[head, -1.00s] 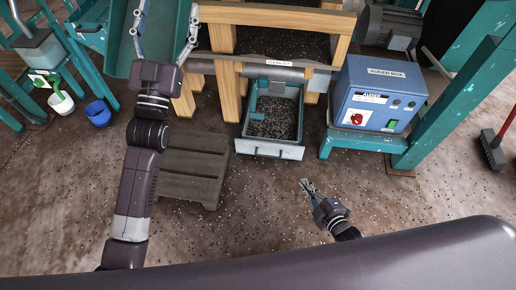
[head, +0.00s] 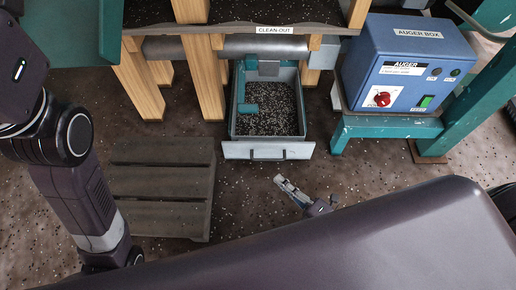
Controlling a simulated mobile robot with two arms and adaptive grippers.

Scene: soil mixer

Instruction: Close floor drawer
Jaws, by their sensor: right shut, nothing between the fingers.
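The floor drawer (head: 267,151) stands pulled out under the clean-out frame, with dark speckled soil in it. Its pale front panel carries a handle and faces me. My right gripper (head: 280,181) is shut and empty, low in front of the drawer front and apart from it in the picture. My left arm comes in at the left edge; its gripper is out of the picture.
A wooden pallet (head: 160,190) lies on the floor left of the drawer. The blue auger box (head: 405,65) sits on a teal stand (head: 385,128) to the right. Wooden legs (head: 205,80) flank the drawer.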

